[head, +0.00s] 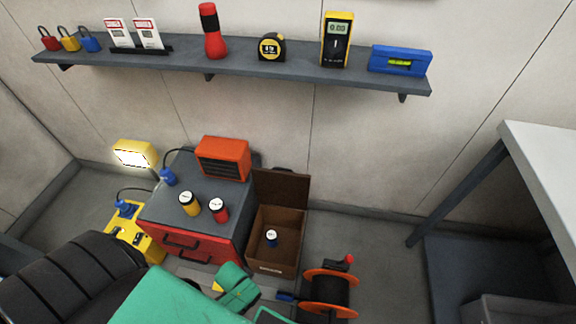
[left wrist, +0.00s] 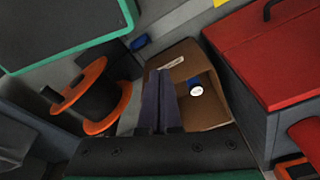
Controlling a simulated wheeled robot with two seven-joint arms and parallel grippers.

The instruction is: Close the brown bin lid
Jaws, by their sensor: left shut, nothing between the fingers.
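The brown bin (head: 262,266) stands on the floor beside the red and grey cabinet. Its brown lid (head: 281,187) is open and stands upright at the back, near the wall. A small dark can with a white top (head: 271,238) is inside the bin. In the left wrist view the bin (left wrist: 205,118) and the can (left wrist: 196,90) show beyond my left gripper (left wrist: 160,76). That gripper is shut and empty, its fingers in front of the bin's opening. The lid cannot be made out there. My right gripper is not in view.
The cabinet (head: 200,240) stands left of the bin, with an orange heater (head: 224,158) and two cans on top. An orange cable reel (head: 328,292) is on the floor at the bin's front right. A shelf (head: 230,65) runs above.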

